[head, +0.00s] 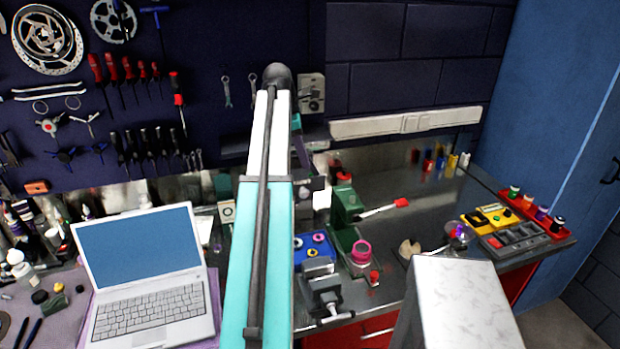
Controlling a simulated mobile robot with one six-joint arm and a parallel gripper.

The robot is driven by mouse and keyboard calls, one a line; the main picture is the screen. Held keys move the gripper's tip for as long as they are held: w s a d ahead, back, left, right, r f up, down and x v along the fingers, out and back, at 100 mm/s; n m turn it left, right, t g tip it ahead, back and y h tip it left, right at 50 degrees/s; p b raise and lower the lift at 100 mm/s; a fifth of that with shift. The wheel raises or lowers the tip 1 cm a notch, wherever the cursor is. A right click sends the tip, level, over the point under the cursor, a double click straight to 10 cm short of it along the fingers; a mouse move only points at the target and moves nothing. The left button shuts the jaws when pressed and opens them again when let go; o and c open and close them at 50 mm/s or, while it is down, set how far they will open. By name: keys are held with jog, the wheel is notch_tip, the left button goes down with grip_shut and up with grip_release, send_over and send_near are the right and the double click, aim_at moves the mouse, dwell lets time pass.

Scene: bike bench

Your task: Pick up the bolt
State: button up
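I cannot make out a bolt for certain in the head view; the small parts on the bench are too small to tell apart. The metal-topped bench (385,274) stretches right of my teal and white arm, which rises through the middle of the picture and hides part of the bench and wall behind it. My gripper's fingers do not show.
A laptop (150,302) stands open at left. A red tray (562,236) sits at right. Tools hang on the dark pegboard (215,50).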

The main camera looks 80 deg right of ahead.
aim_at(310, 174)
dwell(0.3)
jog(key=shift+p+x, duration=0.9)
jog(key=shift+x, duration=0.25)
jog(key=shift+p+x, duration=0.45)
jog(key=shift+x, duration=0.95)
jog(key=shift+s, duration=0.1)
grip_shut()
